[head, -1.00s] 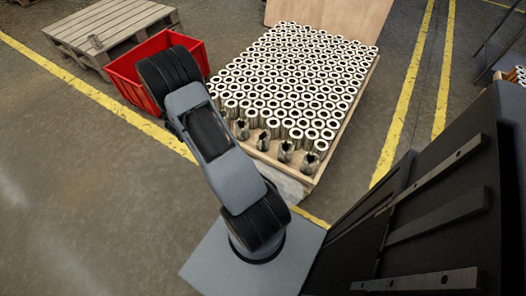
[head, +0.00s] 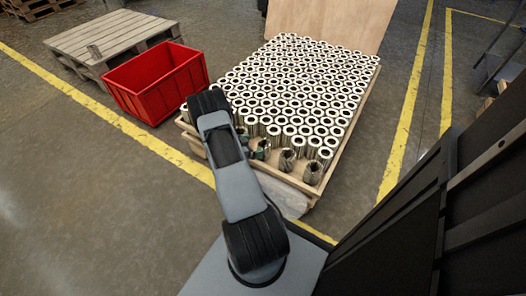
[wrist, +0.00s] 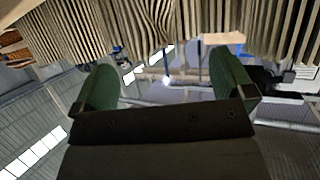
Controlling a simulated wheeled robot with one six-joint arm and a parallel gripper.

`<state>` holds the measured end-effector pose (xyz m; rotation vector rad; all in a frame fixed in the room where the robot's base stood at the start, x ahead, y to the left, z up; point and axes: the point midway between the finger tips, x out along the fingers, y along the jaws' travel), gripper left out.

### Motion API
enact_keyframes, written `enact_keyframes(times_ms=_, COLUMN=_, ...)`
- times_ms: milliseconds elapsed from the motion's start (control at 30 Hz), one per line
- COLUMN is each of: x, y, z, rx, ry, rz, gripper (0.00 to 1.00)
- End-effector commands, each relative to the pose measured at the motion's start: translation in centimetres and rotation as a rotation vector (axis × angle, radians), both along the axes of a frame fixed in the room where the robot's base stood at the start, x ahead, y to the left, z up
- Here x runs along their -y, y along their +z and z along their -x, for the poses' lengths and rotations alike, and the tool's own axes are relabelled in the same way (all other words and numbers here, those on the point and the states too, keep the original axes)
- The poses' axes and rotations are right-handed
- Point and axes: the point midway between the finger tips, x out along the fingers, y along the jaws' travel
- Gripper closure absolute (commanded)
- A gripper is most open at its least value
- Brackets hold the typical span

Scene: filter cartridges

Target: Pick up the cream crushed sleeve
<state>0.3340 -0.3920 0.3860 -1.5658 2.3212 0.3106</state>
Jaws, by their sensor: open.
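Pleated cream sleeves (head: 300,90) stand in rows on a wooden tray. A few dull, torn-looking sleeves stand at its front edge, including ones at the middle (head: 287,160) and right (head: 312,173); which is the cream crushed sleeve I cannot tell for certain from the head view. In the wrist view, a pleated sleeve with a pinched, uneven wall (wrist: 152,22) hangs at the top centre, the picture being upside down. My gripper (wrist: 165,62) is open, its green fingers apart with no sleeve between them, just short of that sleeve. My arm hides much of the gripper in the head view.
Neighbouring sleeves (wrist: 60,30) stand close on both sides. A red crate (head: 150,88) stands left of the tray. An upright wooden board (head: 330,22) stands behind the rows. Floor at left is clear.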

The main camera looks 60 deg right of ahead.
Motion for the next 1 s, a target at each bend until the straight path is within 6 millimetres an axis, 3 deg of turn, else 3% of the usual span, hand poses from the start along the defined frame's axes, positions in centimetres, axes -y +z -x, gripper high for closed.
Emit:
enact_keyframes(times_ms=500, x=4.2, y=-2.0, z=2.2, rx=0.001, ry=-0.001, rz=-0.001, gripper=0.0)
enact_keyframes(times_ms=833, x=4.6, y=-2.0, z=2.3, rx=0.0, ry=0.002, rz=-0.001, gripper=0.0)
enact_keyframes(times_ms=1000, x=4.6, y=-2.0, z=2.3, rx=0.0, ry=0.001, rz=-0.001, gripper=0.15)
